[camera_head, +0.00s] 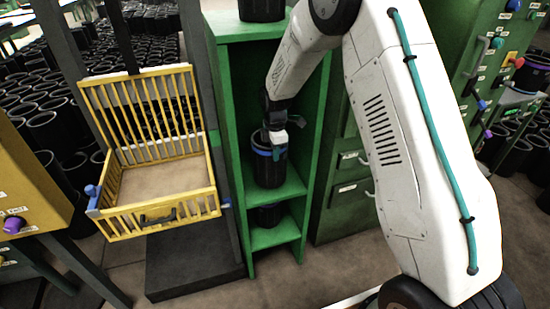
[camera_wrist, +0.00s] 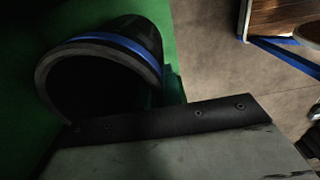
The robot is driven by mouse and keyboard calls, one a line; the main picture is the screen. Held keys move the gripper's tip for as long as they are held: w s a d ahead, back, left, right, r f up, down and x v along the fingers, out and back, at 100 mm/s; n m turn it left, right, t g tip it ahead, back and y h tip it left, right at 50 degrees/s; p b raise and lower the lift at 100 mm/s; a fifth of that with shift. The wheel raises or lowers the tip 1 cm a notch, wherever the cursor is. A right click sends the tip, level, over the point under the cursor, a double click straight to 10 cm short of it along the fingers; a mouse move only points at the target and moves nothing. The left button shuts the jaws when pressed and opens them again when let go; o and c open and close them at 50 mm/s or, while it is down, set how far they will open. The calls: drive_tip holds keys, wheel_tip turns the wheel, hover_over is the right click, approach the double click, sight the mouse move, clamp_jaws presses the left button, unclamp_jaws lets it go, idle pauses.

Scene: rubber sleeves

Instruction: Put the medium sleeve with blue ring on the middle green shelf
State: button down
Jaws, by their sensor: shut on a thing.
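The black sleeve with a blue ring near its rim (camera_head: 268,172) is upright inside the green shelf unit (camera_head: 225,110), at the middle green shelf (camera_head: 287,190). Its base looks to be on or very close to that shelf; I cannot tell whether it touches. My gripper (camera_head: 276,146) is at the sleeve's upper rim, shut on it. In the wrist view the sleeve's dark open mouth and blue ring (camera_wrist: 110,42) show beside my gripper, against green. The fingertips are hidden there.
A black sleeve (camera_head: 262,9) stands on top of the unit, and another (camera_head: 268,216) is on the lower shelf. A yellow basket (camera_head: 150,225) is at the left. Green cabinets (camera_head: 345,205) stand close at the right. Many black sleeves fill the background.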

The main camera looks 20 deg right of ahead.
drive_tip(key=shift+f, duration=1.2)
drive_tip(key=c, duration=1.6)
unclamp_jaws()
drive_tip(key=shift+f, duration=0.1)
drive_tip(key=shift+o, duration=0.2)
wheel_tip(320, 180, up, 8)
drive_tip(key=shift+f, duration=0.1)
